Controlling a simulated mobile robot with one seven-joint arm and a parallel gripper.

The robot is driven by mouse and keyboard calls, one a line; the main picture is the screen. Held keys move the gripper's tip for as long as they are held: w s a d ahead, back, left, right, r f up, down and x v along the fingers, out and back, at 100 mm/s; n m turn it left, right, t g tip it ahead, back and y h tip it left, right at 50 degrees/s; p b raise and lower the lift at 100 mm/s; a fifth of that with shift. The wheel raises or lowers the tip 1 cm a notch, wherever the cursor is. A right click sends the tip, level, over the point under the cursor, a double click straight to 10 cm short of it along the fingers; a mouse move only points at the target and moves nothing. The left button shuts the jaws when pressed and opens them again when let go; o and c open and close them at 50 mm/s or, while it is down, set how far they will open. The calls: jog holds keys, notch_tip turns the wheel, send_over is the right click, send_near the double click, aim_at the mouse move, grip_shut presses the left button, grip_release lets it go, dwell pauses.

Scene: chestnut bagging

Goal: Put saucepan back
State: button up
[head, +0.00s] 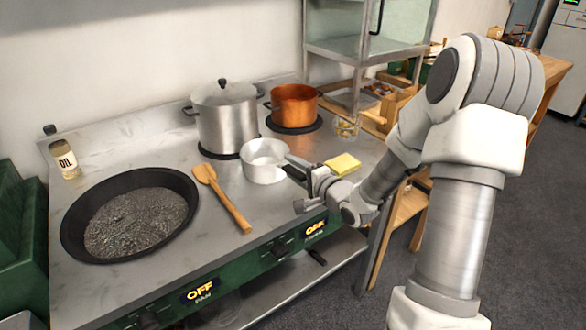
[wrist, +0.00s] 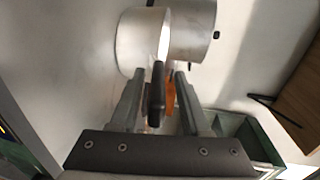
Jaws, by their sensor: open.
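The small silver saucepan (head: 264,162) stands upright on the stove's front surface, in front of the large lidded pot. It also shows in the wrist view (wrist: 128,42), beyond my fingertips. Its dark handle (wrist: 157,95) points toward my gripper and appears between the two fingers, with a gap on either side. My gripper (head: 298,184) is open, at the right of the saucepan; its fingers also show in the wrist view (wrist: 160,78). In the head view the gripper partly hides the handle.
A large lidded pot (head: 226,122) and a copper pot (head: 294,105) stand on the back burners. A wooden spatula (head: 222,198), a black pan (head: 130,215) and an oil bottle (head: 65,163) are to the left. A yellow sponge (head: 342,164) lies just right of my gripper.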

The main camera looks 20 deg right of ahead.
jog(key=p+v, duration=0.2)
jog(key=v, duration=0.9)
jog(key=shift+s, duration=0.4)
jog(key=shift+d+r, duration=0.1)
